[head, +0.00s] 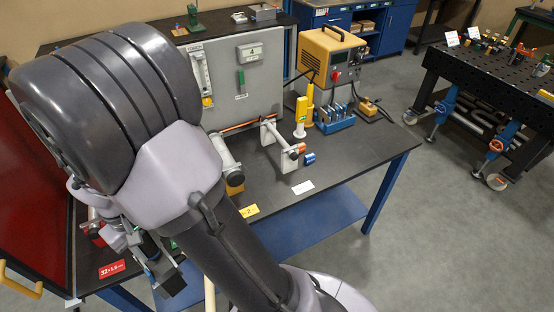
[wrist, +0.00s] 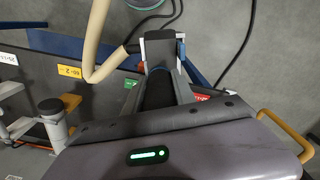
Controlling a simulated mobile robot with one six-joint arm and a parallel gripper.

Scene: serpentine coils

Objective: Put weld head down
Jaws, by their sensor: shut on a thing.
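My gripper (head: 163,276) is low at the left, beyond the bench's front edge and well away from that tool. Part of the tube (head: 209,296) shows below my arm in the head view. The exact grip is partly hidden by the fingers.
A grey panel (head: 262,72) stands behind a pipe fixture with white brackets (head: 291,152). A blue block with several slots (head: 334,118) is beside the tool. A black perforated table (head: 480,75) stands at right. The bench's front right is mostly clear; my arm hides its left part.

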